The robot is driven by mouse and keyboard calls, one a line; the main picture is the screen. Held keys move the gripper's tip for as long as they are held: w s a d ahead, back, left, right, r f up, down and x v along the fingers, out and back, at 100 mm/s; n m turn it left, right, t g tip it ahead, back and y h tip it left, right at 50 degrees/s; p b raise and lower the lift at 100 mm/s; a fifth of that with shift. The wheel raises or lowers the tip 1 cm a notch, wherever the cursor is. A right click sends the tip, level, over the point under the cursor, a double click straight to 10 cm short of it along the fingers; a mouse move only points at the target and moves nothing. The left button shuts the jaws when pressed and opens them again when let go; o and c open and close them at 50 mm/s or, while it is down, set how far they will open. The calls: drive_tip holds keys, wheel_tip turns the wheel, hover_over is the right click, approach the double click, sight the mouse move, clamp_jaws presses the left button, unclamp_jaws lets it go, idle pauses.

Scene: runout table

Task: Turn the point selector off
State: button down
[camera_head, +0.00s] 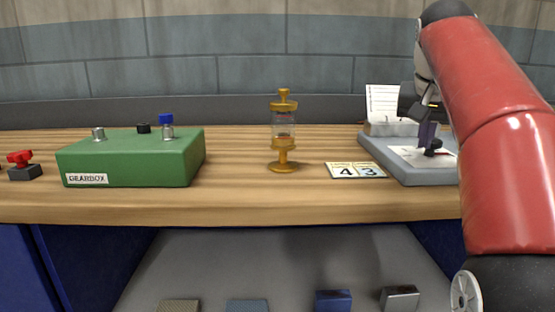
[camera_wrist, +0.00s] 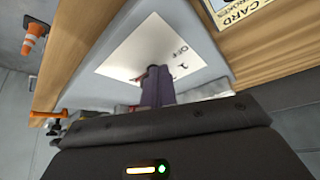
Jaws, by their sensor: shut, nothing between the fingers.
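The point selector is a grey unit (camera_head: 407,174) at the right of the bench in the head view, with a white plate (camera_head: 409,153) on top. A small dark knob (camera_head: 433,152) shows on the plate. In the wrist view the white plate (camera_wrist: 133,50) carries the word "OFF" to the right of my fingers. A small reddish tip (camera_wrist: 137,79) shows just left of the fingers. My gripper (camera_head: 429,140) points down at the plate, close to the knob; I cannot tell if it touches. Its purple fingers (camera_wrist: 155,78) are shut and empty and hide most of the knob.
A card holder (camera_head: 383,105) stands behind the unit. A brass lubricator (camera_head: 283,135) and a green gearbox (camera_head: 135,160) stand further left. An orange cone (camera_wrist: 35,38) shows in the wrist view. The bench front is clear.

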drive_tip(key=shift+s+d, duration=0.15)
drive_tip(key=shift+d, duration=0.05)
drive_tip(key=shift+s+d+p, duration=0.3)
drive_tip(key=shift+d+p, duration=0.1)
drive_tip(key=shift+p, duration=0.25)
drive_tip(key=shift+d, duration=0.1)
drive_tip(key=shift+s+d+p, duration=0.15)
drive_tip(key=shift+d+p, duration=0.2)
drive_tip(key=shift+p, duration=0.1)
drive_tip(key=shift+d, duration=0.25)
drive_tip(key=shift+s, duration=0.2)
drive_tip(key=shift+s, duration=0.15)
wheel_tip(320, 180, up, 6)
drive_tip(key=p, duration=0.1)
idle(0.4)
drive_tip(key=shift+a, duration=0.1)
